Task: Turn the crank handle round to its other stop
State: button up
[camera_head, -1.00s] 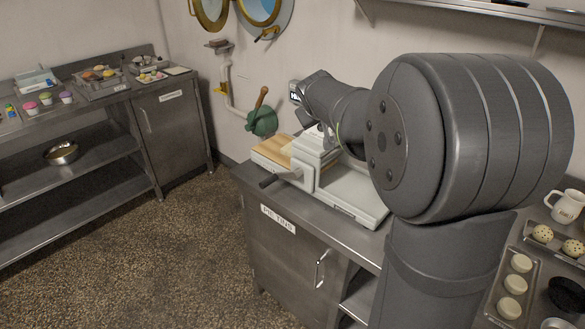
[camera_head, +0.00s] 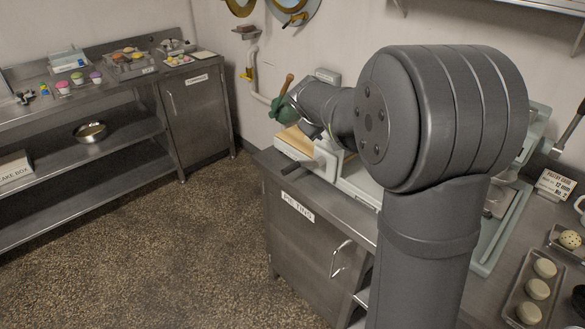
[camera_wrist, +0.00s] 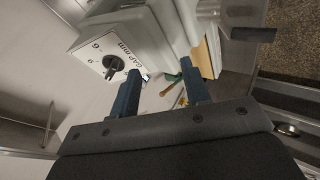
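A pale dough-rolling machine (camera_head: 325,160) stands on the steel counter. A dark crank handle (camera_head: 286,167) sticks out from its near left side, low beside the counter edge. In the wrist view, a dark grip (camera_wrist: 252,34) at upper right looks like that handle. A white panel (camera_wrist: 105,50) marked "GAP mm" carries a black knob (camera_wrist: 113,67). My gripper (camera_wrist: 160,66) is open and empty, its two fingers well apart. In the head view, my gripper is above the machine, largely hidden by my arm, and apart from the handle as far as I can see.
A green round piece with a wooden handle (camera_head: 285,85) is by the wall behind the machine. A cabinet labelled "PIE TINS" (camera_head: 297,205) is below. Trays with pastries (camera_head: 530,285) lie at right. A second counter (camera_head: 75,100) is at left. The floor between is clear.

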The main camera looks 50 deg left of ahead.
aim_at(289, 170)
jog(key=s+a+f+n+t+h, duration=0.3)
jog(key=s+a+f+n+h, duration=0.15)
jog(key=s+f+n, duration=0.6)
jog(key=s+a+f+n+t+y, duration=0.1)
jog(key=s+a+f+n+t, duration=0.1)
jog(key=s+f+n+t, duration=0.3)
jog(key=s+a+f+n+t, duration=0.2)
jog(key=s+n, duration=0.1)
jog(key=s, duration=0.4)
jog(key=w, duration=1.7)
jog(key=shift+a+r, duration=0.15)
jog(key=shift+r, duration=0.1)
grip_shut()
